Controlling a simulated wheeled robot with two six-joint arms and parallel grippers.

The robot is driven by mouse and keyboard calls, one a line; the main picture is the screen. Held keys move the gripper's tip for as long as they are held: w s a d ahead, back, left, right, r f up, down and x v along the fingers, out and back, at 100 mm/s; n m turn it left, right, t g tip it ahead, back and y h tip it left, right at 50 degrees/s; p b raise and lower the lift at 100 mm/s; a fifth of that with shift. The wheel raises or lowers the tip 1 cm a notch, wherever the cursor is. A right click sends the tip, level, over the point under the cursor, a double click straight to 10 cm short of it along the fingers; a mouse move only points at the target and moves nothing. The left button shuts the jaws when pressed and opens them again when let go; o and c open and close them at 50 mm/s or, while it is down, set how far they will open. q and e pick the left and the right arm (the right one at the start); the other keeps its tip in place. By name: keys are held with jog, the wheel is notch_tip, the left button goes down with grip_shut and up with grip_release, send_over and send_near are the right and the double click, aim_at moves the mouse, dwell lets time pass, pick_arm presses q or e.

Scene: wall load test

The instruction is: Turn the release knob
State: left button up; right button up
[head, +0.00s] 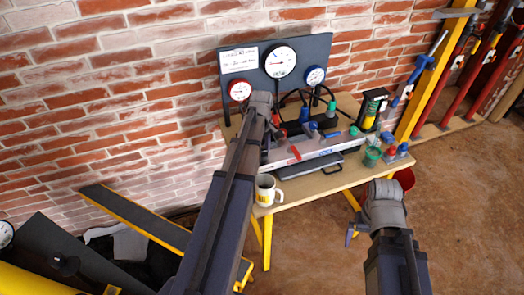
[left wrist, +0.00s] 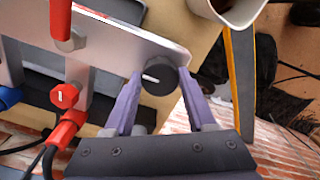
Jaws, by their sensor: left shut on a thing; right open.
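The release knob (left wrist: 158,78) is a round black knob with a white mark, on the end of a pale metal block (left wrist: 125,38) in the left wrist view. My left gripper (left wrist: 158,88) has its two purple fingers on either side of the knob, shut on it. In the head view my left arm reaches up to the bench, its end (head: 262,103) in front of the gauge board; the knob is hidden there. My right gripper (head: 384,192) is open and empty, in front of the bench's right part; its fingers are hard to make out.
The wooden bench (head: 330,184) holds a white mug (head: 266,190), a green cup (head: 372,157) and several tools. A dark board (head: 312,45) with gauges stands behind. A red bucket (head: 405,178) is on the floor at right. Open brown floor (head: 465,200) lies right of the bench.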

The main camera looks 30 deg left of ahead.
aim_at(262, 153)
dwell(0.3)
pick_arm(q)
jog(key=o, duration=1.4)
jog(key=shift+c, duration=0.2)
notch_tip(262, 153, up, 8)
jog(key=p, duration=0.8)
jog(key=shift+f, duration=0.1)
jog(key=shift+f, duration=0.15)
notch_tip(262, 153, down, 8)
jog(key=b, duration=0.8)
jog(key=shift+r, duration=0.2)
